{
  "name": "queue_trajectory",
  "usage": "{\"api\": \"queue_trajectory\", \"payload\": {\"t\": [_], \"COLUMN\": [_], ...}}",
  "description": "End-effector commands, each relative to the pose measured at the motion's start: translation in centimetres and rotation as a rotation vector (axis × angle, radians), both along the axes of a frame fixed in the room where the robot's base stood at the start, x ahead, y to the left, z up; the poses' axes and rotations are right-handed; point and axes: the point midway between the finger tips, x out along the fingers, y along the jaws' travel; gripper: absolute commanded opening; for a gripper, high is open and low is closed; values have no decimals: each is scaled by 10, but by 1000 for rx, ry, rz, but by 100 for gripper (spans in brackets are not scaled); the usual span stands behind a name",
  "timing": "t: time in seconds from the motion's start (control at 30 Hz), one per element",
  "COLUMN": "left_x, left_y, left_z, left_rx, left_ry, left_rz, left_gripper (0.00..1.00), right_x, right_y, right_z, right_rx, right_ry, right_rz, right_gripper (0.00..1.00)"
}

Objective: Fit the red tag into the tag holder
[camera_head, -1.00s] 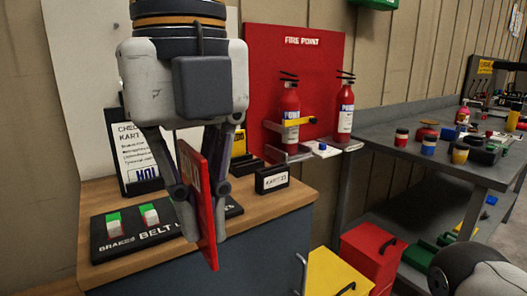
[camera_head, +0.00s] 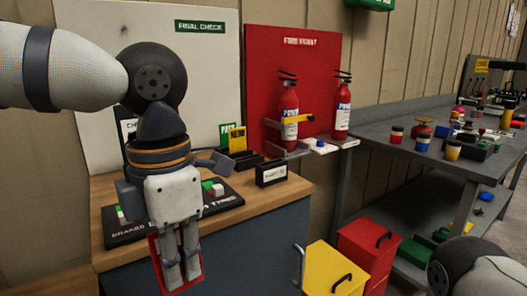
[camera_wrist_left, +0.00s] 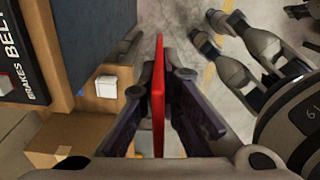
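The red tag (camera_head: 160,262) is a flat red plate, seen at the bottom of the head view behind my left fingers. My left gripper (camera_head: 182,272) points down, shut on the tag, in front of the wooden bench top. In the left wrist view the tag (camera_wrist_left: 158,85) stands edge-on between the two dark fingers (camera_wrist_left: 160,88). A black block with a white label (camera_head: 271,174) and a black stand with a yellow card (camera_head: 238,141) are on the bench; I cannot tell which is the tag holder. My right gripper (camera_wrist_left: 204,27) shows in the wrist view, fingers apart and empty.
The black brakes-and-belt switch panel (camera_head: 125,228) lies on the bench, partly behind my left arm. Red extinguishers (camera_head: 341,108) stand by the red board. Yellow (camera_head: 325,262) and red (camera_head: 360,238) boxes are right of the bench. A grey table (camera_head: 440,165) holds several small items.

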Motion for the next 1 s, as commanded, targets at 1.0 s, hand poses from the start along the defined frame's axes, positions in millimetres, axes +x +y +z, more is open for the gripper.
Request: {"api": "queue_trajectory", "payload": {"t": [1.0], "left_x": [-42], "left_y": [70], "left_z": [-146], "left_rx": [-1], "left_ry": [-1], "left_rz": [-2266], "left_gripper": [0], "right_x": [8], "right_y": [0], "right_z": [7], "right_rx": [0], "right_ry": [-27], "right_rz": [0], "right_gripper": [40]}}
